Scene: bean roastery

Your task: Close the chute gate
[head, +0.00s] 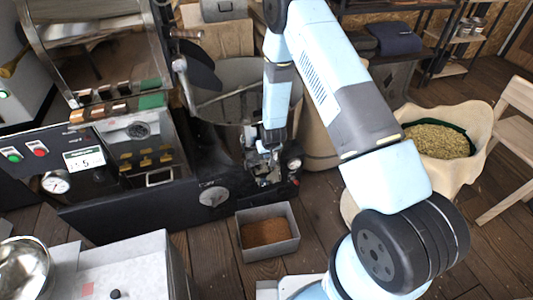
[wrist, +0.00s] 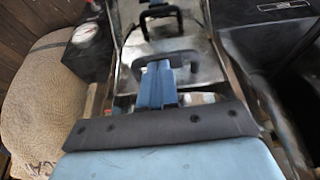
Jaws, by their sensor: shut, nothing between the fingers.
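My gripper (head: 264,172) reaches down in front of the dark roaster, low beside its drum-shaped bin. In the wrist view its blue fingers (wrist: 157,84) are together with nothing between them. Ahead of them is a shiny metal plate (wrist: 190,45), which I take to be the chute gate, with a black loop handle (wrist: 160,14). A second dark arch (wrist: 168,58) lies right at the fingertips; I cannot tell whether it is a part or a reflection, or whether the fingers touch it. In the head view my gripper mostly hides the gate, so its position is unclear.
A grey bin of brown grounds (head: 268,252) stands on the floor below my gripper. A dial gauge (head: 294,163) sits close to the right of it. A burlap sack of beans (head: 470,165) stands at the right, near a wooden chair (head: 512,130).

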